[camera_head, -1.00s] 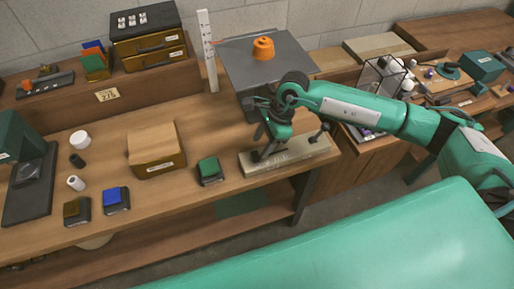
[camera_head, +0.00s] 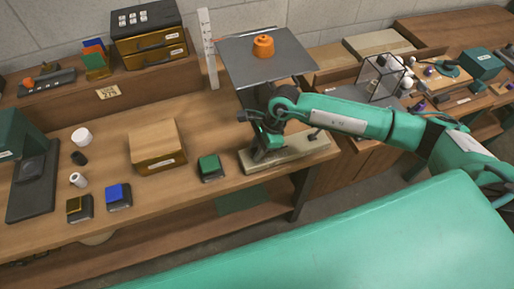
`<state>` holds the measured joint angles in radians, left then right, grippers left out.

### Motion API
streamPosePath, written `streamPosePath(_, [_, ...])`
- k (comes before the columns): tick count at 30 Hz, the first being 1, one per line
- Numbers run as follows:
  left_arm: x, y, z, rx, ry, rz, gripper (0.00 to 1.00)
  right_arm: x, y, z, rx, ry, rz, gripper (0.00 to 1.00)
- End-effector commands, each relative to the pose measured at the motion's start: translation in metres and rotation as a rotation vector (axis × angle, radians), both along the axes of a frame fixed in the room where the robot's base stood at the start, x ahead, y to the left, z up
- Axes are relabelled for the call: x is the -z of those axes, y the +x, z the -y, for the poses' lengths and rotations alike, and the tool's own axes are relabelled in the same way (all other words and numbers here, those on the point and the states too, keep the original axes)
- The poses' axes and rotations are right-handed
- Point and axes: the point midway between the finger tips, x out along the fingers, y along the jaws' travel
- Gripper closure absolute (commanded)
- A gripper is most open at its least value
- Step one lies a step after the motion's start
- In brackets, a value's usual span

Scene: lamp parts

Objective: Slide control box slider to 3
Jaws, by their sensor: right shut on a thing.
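A long beige box (camera_head: 301,152), which looks like the control box, lies near the front edge of the table's right end. A dark knob on a stem (camera_head: 317,134) stands at its right end. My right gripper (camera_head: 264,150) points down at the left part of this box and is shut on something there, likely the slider. Its fingers and my wrist hide the held part, and no scale number can be read. My left gripper is not in view.
A grey platform (camera_head: 245,62) carrying an orange knob-like piece (camera_head: 263,46) stands behind my wrist, beside a white upright ruler (camera_head: 207,48). A green-topped block (camera_head: 210,168) and a wooden box (camera_head: 156,147) are to the left. The tabletop between is clear.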

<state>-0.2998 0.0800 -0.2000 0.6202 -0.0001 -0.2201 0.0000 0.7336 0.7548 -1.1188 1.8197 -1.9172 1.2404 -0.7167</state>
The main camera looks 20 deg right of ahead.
Motion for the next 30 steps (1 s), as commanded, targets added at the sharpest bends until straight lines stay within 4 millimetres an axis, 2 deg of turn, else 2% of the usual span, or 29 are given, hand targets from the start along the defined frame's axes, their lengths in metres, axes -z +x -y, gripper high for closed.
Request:
streamPosePath(5, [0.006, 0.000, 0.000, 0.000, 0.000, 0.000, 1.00, 0.002, 0.001, 0.010, 0.001, 0.000, 0.001, 1.00])
streamPosePath(15, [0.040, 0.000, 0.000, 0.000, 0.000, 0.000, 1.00, 0.004, 0.004, 0.078, 0.004, -0.003, 0.002, 1.00])
streamPosePath(18, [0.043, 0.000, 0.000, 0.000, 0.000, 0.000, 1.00, 0.002, 0.004, 0.090, 0.003, -0.002, 0.001, 1.00])
streamPosePath(29, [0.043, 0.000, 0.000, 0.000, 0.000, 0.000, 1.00, -0.001, 0.004, 0.096, 0.002, -0.003, 0.002, 1.00])
streamPosePath(30, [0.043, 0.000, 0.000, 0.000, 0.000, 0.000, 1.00, -0.001, 0.004, 0.096, 0.002, -0.003, 0.002, 0.73])
